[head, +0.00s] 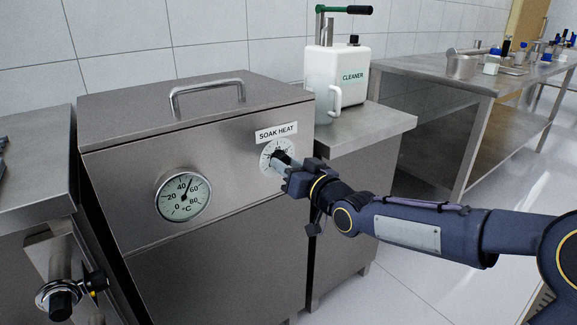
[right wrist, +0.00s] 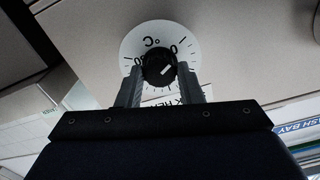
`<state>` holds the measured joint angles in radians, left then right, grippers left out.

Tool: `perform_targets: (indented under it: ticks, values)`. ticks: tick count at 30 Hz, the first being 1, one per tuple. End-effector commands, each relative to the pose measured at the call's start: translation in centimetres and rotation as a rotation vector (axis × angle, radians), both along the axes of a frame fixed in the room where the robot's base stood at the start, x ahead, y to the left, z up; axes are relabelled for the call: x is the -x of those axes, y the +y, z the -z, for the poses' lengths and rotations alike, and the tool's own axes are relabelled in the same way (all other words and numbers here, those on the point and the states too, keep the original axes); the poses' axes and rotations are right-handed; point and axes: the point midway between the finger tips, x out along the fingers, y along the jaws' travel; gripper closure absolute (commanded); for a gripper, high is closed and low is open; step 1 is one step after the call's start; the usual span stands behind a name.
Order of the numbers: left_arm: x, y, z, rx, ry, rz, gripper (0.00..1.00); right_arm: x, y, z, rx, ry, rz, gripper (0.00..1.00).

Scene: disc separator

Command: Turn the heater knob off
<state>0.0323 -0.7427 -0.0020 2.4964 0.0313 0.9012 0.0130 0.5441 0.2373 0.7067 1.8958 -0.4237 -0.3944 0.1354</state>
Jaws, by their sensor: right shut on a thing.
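The heater knob (head: 277,154) is black and sits on a round white dial under the SOAK HEAT label (head: 276,132), on the front of a steel tank unit (head: 215,245). In the right wrist view the knob (right wrist: 158,67) shows a white pointer line slanting to the upper right, toward the side of the dial (right wrist: 133,45) with a 0 mark. My right gripper (head: 284,163) is shut on the knob, with one finger on each side of it (right wrist: 160,78). The fingers hide part of the dial. My left gripper is in neither view.
A round °C gauge (head: 184,196) sits left of the knob, its needle a little past 40. A white CLEANER jug (head: 340,85) stands on the steel side table (head: 375,122) behind my right arm. A valve (head: 62,298) is at the lower left.

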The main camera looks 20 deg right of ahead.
Motion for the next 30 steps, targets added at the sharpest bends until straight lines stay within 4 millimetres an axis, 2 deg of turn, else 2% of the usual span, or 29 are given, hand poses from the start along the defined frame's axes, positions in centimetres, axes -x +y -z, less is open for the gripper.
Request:
perform_targets:
  ticks: [2, 3, 7, 17, 20, 30]
  values:
    - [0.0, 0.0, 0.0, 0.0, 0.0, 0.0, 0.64, 0.0, 0.0, 0.3, 0.004, 0.006, -0.002, 0.89]
    - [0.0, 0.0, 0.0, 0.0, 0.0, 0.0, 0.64, 0.0, 0.0, 0.3, 0.003, 0.006, -0.002, 0.63]
    - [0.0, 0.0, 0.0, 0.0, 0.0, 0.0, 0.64, 0.0, 0.0, 0.2, 0.003, 0.004, -0.001, 0.46]
    - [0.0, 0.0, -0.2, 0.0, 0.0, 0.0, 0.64, 0.3, -0.1, 0.0, 0.003, 0.001, 0.0, 0.45]
    - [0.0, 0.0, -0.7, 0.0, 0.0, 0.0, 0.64, 1.3, -0.6, -0.2, 0.004, 0.0, 0.004, 0.45]
    - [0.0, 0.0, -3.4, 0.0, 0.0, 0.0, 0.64, 6.4, -2.4, -0.2, 0.004, 0.003, 0.002, 0.45]
